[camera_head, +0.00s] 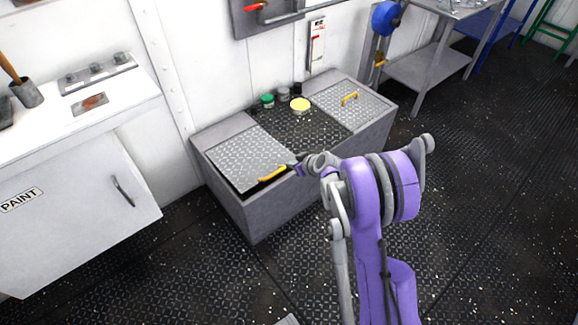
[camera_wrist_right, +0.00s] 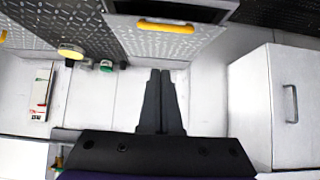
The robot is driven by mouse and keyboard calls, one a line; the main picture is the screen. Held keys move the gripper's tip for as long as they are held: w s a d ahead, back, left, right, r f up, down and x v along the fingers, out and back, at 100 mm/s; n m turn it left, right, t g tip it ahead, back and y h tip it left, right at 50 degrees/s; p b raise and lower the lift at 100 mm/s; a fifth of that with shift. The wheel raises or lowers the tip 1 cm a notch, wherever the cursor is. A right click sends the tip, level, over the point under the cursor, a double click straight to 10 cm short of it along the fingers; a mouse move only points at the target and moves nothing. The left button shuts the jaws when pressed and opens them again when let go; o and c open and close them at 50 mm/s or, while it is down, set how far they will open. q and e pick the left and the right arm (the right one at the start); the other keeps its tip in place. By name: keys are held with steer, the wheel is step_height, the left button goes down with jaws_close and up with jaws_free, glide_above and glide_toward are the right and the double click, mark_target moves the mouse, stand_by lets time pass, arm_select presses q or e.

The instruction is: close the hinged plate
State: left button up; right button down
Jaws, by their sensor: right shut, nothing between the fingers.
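The hinged plate (camera_head: 240,155) is a grey diamond-tread lid on the left part of a grey metal chest (camera_head: 275,205). It has a yellow handle (camera_head: 272,173) by its front edge. A dark gap shows under that edge, so the plate stands a little raised. In the right wrist view the plate (camera_wrist_right: 160,48) and its yellow handle (camera_wrist_right: 165,26) lie beyond my fingertips, with a dark opening past the edge. My right gripper (camera_head: 293,165) is at the plate's front right corner, fingers shut and empty; its fingers (camera_wrist_right: 160,73) show together. My left gripper is out of view.
A second tread plate (camera_head: 340,108) with a yellow handle lies flat on the chest's right part. A yellow-topped can (camera_head: 300,105) and a green-lidded jar (camera_head: 267,100) stand at the back. A white cabinet (camera_head: 75,200) stands left. The floor in front is clear.

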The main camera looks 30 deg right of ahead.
steer(key=b, duration=0.2)
glide_above(280, 170)
steer(key=s+a, duration=0.1)
steer(key=s, duration=0.2)
step_height(280, 170, down, 6)
steer(key=f, duration=0.2)
steer(key=w+f+b, duration=0.1)
steer(key=f, duration=0.1)
steer(key=shift+a+f, duration=0.1)
steer(key=shift+f, duration=0.05)
steer(key=f+b, duration=0.1)
steer(key=f, duration=0.1)
steer(key=s+f+b, duration=0.1)
steer(key=f, duration=0.1)
steer(key=f+b, duration=0.1)
steer(key=f, duration=0.1)
steer(key=shift+s+f, duration=0.3)
steer(key=shift+f, duration=0.05)
